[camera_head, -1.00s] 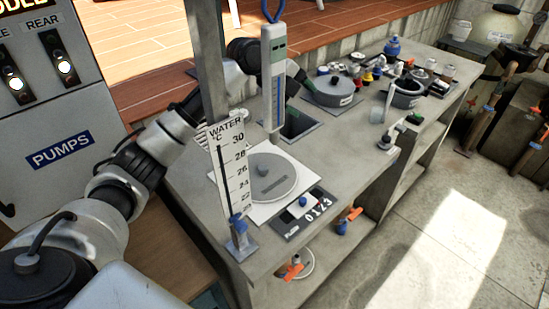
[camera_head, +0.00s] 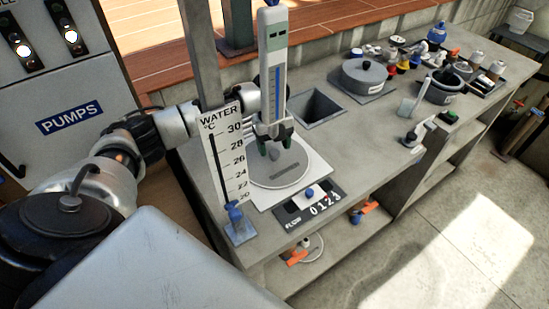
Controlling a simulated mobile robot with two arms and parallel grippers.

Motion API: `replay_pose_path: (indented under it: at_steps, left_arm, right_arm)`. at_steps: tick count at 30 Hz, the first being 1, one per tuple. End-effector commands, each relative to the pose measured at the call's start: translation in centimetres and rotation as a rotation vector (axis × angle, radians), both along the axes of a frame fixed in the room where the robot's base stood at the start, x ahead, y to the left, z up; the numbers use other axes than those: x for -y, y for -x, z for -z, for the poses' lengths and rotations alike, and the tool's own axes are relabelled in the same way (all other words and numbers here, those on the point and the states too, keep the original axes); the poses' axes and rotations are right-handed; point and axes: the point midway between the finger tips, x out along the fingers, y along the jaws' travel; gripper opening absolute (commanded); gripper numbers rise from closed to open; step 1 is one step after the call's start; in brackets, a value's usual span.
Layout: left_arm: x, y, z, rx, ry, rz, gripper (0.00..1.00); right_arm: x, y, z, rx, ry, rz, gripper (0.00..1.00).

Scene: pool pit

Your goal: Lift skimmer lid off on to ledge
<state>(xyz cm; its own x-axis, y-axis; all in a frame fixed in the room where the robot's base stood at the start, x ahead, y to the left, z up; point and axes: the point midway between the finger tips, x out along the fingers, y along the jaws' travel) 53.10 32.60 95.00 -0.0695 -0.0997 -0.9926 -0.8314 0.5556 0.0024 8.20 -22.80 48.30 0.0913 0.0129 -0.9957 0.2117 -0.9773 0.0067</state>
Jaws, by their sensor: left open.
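A round pale grey lid (camera_head: 292,168), which looks like the skimmer lid, lies flat in a white square plate (camera_head: 318,168) on the grey counter. It has a dark slot-like mark and a small knob (camera_head: 273,154). My left gripper (camera_head: 274,146) is open, fingers pointing down just above the knob. I cannot tell whether the fingers reach around it. My right gripper is not in view.
A WATER temperature scale (camera_head: 229,155) stands upright just left of the lid. Several small items crowd the far right counter.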

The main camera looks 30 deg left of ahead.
Motion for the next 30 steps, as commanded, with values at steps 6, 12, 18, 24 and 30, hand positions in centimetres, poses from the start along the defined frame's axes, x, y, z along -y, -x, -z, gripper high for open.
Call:
replay_pose_path:
  at_steps: [6, 12, 18, 24, 30]
  left_arm:
    - [0.2, 0.1, 2.6, 0.0, 0.0, 0.0, 0.61]
    - [0.2, 0.1, 2.9, 0.002, 0.0, 0.001, 0.61]
    - [0.2, 0.1, 2.9, 0.003, 0.0, 0.001, 0.41]
    - [0.2, 0.1, 2.9, 0.003, -0.001, 0.0, 0.1]
    - [0.2, 0.1, 2.8, 0.004, 0.0, 0.0, 0.01]
  right_arm:
    - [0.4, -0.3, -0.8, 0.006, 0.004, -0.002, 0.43]
    - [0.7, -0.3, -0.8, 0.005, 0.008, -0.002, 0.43]
    - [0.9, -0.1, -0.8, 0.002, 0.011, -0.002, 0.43]
    - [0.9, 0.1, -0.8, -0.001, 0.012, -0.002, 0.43]
    - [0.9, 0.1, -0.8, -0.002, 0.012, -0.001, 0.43]
